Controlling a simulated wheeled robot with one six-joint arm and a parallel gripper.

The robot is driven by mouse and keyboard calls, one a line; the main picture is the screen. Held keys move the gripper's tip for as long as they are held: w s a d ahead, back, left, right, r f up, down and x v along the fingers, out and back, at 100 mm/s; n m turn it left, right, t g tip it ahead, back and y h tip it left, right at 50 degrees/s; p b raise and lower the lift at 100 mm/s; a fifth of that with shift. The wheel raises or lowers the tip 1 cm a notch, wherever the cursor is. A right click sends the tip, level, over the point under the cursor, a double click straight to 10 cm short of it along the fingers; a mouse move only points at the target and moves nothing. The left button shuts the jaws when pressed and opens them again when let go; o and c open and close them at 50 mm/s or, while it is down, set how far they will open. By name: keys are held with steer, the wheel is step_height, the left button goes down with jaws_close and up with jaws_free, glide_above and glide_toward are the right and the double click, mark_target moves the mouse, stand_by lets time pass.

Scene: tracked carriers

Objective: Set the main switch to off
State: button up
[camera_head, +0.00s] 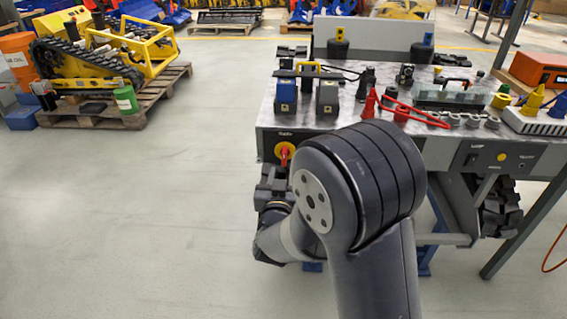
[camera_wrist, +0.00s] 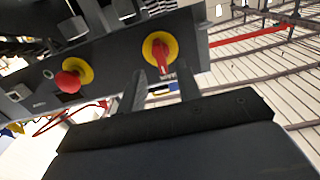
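The main switch (camera_head: 285,149) is a red handle on a round yellow plate, on the left end of the bench's dark front panel. In the wrist view the switch (camera_wrist: 161,50) shows its red handle in line with my fingers, its end towards me. My gripper (camera_head: 276,174) is just below and in front of the switch in the head view. In the wrist view my gripper (camera_wrist: 161,75) has two dark fingers apart, one on each side below the handle. A gap shows between them, and I see no contact with the handle. My arm hides part of the panel in the head view.
A red mushroom button (camera_wrist: 68,81) on a yellow ring sits left of the switch in the wrist view. The bench top (camera_head: 262,113) holds connectors and a red cable (camera_head: 412,108). Floor left of the bench is clear up to a pallet (camera_head: 165,90) with a yellow tracked machine.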

steer(key=s, duration=0.4)
steer(key=w+b, duration=0.1)
steer(key=w, duration=1)
steer(key=shift+d, duration=0.15)
steer(key=shift+s, duration=0.1)
stand_by(0.3)
